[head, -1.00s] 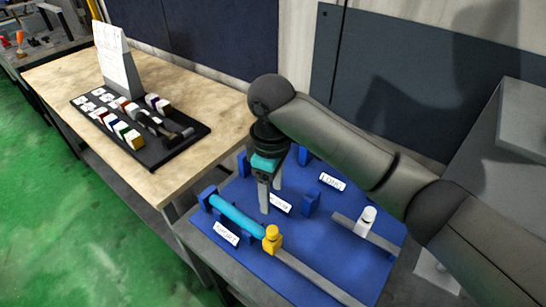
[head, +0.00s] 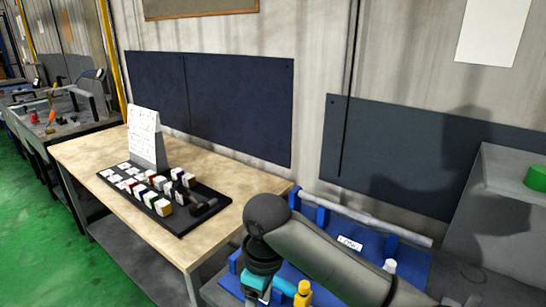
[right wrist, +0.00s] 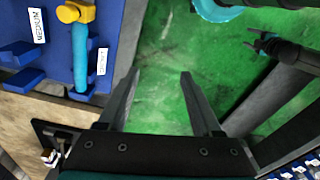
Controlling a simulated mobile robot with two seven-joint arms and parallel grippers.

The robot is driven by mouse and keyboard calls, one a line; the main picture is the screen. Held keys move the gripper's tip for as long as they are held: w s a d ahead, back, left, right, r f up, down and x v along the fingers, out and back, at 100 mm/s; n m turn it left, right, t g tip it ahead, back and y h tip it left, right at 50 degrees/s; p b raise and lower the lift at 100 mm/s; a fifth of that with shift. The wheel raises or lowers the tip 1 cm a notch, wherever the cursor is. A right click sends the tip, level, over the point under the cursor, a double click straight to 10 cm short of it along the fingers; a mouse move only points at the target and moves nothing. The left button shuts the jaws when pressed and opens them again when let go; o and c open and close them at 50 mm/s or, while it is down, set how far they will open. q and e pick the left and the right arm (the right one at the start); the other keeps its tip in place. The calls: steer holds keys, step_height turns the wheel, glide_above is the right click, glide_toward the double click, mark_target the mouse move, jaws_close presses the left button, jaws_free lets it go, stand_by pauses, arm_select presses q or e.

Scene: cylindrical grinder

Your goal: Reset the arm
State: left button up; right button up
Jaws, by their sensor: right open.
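My right arm (head: 325,250) comes in from the right in the head view and bends down at a dark round joint. The right gripper's dark and teal body shows at the bottom edge there, and its fingers are cut off. In the right wrist view my right gripper (right wrist: 158,76) is open. Its two fingers are apart with nothing between them, over the green floor. A dark forked part (right wrist: 275,46) at the upper right of that view may be my left gripper; I cannot tell its state. The head view shows no left gripper.
A blue board (head: 368,238) with labels lies partly behind my arm. A cyan bar (right wrist: 80,55) with a yellow end piece (right wrist: 76,12) lies on it. A grey bar (head: 365,215) rests at its back. Left stands a wooden table (head: 90,160) with a black tray (head: 205,220) of small boxes.

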arm_select(q)
steer(key=w+d, duration=0.3)
steer(key=w, duration=0.1)
arm_select(e)
steer(key=s+d+f+m+t+y, duration=0.25)
steer(key=s+d+f+m, duration=0.25)
steer(key=s+f+m, duration=0.3)
steer(key=s+d+f+m+t+h, duration=0.1)
steer(key=s+d+m+h, duration=0.1)
steer(key=s+d, duration=0.4)
steer(key=s+d+m+h, duration=0.15)
steer(key=s+d, duration=0.25)
steer(key=d, duration=0.5)
step_height(320, 180, down, 27)
steer(key=s+g+b, duration=0.1)
steer(key=b, duration=0.4)
arm_select(q)
step_height(320, 180, down, 10)
steer(key=s+a+b, duration=0.1)
steer(key=b, duration=0.4)
steer(key=shift+s+a+f+b, duration=0.2)
steer(key=shift+s+a+b, duration=0.05)
steer(key=shift+b, duration=0.05)
arm_select(e)
steer(key=s+d+f+g, duration=0.1)
steer(key=s+d+f, duration=0.1)
steer(key=s+f, duration=1.4)
step_height(320, 180, down, 3)
steer(key=shift+f, duration=0.2)
